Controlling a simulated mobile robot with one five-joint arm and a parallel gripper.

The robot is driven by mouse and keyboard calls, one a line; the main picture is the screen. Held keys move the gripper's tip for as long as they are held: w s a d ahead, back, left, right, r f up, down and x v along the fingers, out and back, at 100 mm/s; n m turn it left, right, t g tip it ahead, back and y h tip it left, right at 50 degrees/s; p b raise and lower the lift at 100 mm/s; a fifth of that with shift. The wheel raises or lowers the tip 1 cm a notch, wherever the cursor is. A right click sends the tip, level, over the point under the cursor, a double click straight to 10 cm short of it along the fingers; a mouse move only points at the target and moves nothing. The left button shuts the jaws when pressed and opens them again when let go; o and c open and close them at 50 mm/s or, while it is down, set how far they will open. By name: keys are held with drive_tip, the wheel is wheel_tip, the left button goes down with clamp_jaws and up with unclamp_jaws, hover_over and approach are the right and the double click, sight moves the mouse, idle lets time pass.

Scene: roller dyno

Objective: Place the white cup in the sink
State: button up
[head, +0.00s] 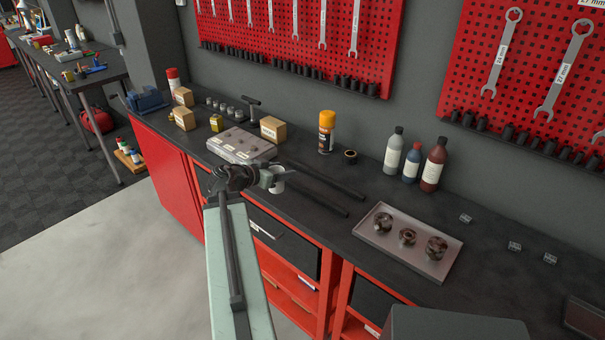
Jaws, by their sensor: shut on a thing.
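The white cup (277,187) shows as a small pale shape at the end of my arm, over the front part of the dark workbench top. My gripper (280,176) is shut on the cup. The gripper and wrist hide most of the cup, so I cannot tell its tilt or its exact height above the bench. I cannot make out a sink in this view.
The workbench (480,225) holds a tray with metal parts (378,250), two dark bars (325,183), a grey case (228,150), an orange-capped can (326,132) and several bottles (412,160). Red pegboards with wrenches (300,40) hang behind.

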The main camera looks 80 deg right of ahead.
drive_tip(key=shift+d+r, duration=0.1)
drive_tip(key=shift+d, duration=0.15)
drive_tip(key=d, duration=0.5)
drive_tip(key=s+d+f, duration=0.1)
drive_tip(key=d, duration=0.4)
drive_tip(key=d+b, duration=0.1)
drive_tip(key=d, duration=0.4)
drive_tip(key=shift+s+f, duration=0.2)
drive_tip(key=shift+s, duration=0.1)
drive_tip(key=f+b, duration=0.4)
drive_tip(key=shift+d, duration=0.2)
drive_tip(key=shift+r, duration=0.2)
drive_tip(key=shift+f, duration=0.15)
drive_tip(key=o, duration=1.3)
drive_tip(key=shift+o, duration=0.2)
